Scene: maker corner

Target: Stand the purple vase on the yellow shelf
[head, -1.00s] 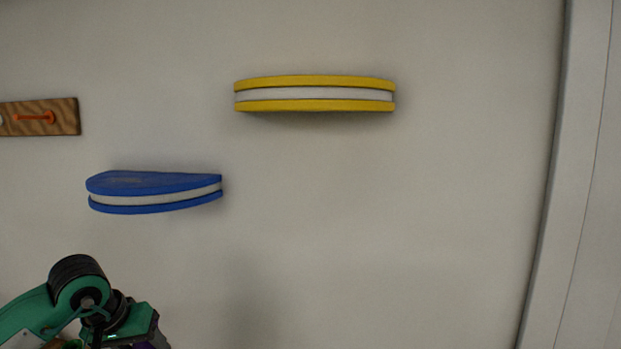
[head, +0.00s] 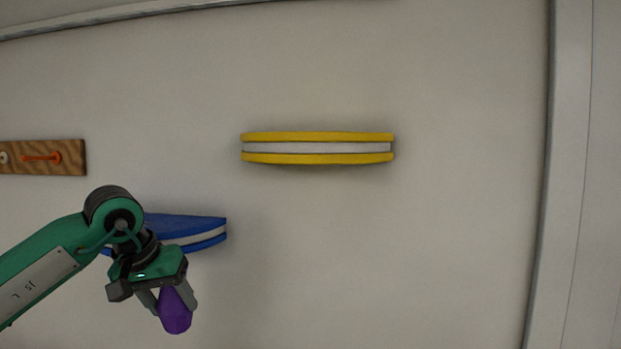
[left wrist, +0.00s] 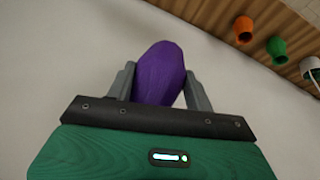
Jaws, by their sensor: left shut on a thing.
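The purple vase (head: 175,312) is held between the fingers of my left gripper (head: 172,296), which is shut on it. It hangs below the gripper in the head view, in front of the wall and clear of any surface. In the left wrist view the purple vase (left wrist: 160,72) fills the gap between the two grey fingers. The yellow shelf (head: 318,158) is on the wall, up and to the right of my left gripper. Its top face cannot be seen from this low angle. My right gripper is not in view.
A blue shelf (head: 205,224) is on the wall behind my left arm, partly hidden by it. A wooden rail with an orange peg (head: 75,158) is at far left. Orange (left wrist: 243,29) and green (left wrist: 277,48) items show near a wooden surface. The wall around the yellow shelf is bare.

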